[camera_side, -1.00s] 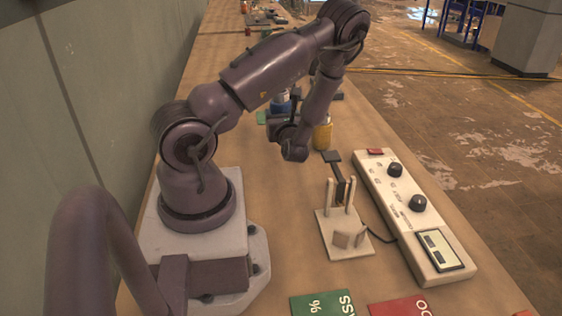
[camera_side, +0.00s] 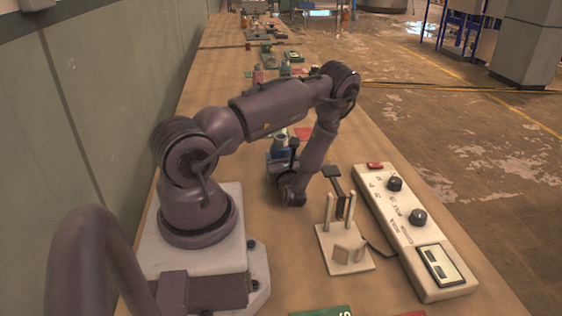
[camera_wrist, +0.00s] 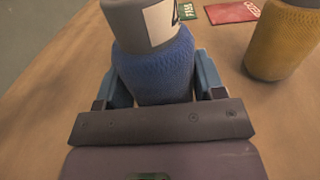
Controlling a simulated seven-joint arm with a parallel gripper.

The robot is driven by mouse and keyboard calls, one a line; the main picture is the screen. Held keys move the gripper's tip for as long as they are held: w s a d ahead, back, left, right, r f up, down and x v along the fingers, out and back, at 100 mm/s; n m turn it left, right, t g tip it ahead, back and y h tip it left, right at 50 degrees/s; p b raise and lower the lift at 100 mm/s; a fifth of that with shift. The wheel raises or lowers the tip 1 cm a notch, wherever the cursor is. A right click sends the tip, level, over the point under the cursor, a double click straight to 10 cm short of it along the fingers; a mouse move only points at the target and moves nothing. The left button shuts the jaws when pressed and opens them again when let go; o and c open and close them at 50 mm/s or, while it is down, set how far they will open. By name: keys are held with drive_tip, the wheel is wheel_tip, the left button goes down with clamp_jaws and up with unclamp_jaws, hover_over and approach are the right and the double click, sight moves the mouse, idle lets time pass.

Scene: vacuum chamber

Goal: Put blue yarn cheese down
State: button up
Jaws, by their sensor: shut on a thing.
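The blue yarn cheese (camera_wrist: 155,68) stands upright between the two fingers of my gripper (camera_wrist: 163,80) in the wrist view, a blue wound body with a grey top and a white label. The fingers are shut on its sides. In the side view the blue yarn cheese (camera_side: 280,148) shows partly behind my wrist, low over the table on the far side of my arm. My gripper (camera_side: 284,166) is mostly hidden there by my own wrist. I cannot tell whether the cheese's bottom touches the table.
A yellow yarn cheese (camera_wrist: 282,45) stands to the right in the wrist view. A green card (camera_wrist: 187,11) and a red card (camera_wrist: 233,12) lie beyond. In the side view, a pronged stand (camera_side: 343,245) and a white instrument box (camera_side: 415,225) sit at right.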

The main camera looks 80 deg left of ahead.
drive_tip(key=shift+f, duration=0.35)
drive_tip(key=shift+f, duration=0.1)
drive_tip(key=o, duration=1)
drive_tip(key=shift+f, duration=0.1)
drive_tip(key=shift+c, duration=0.2)
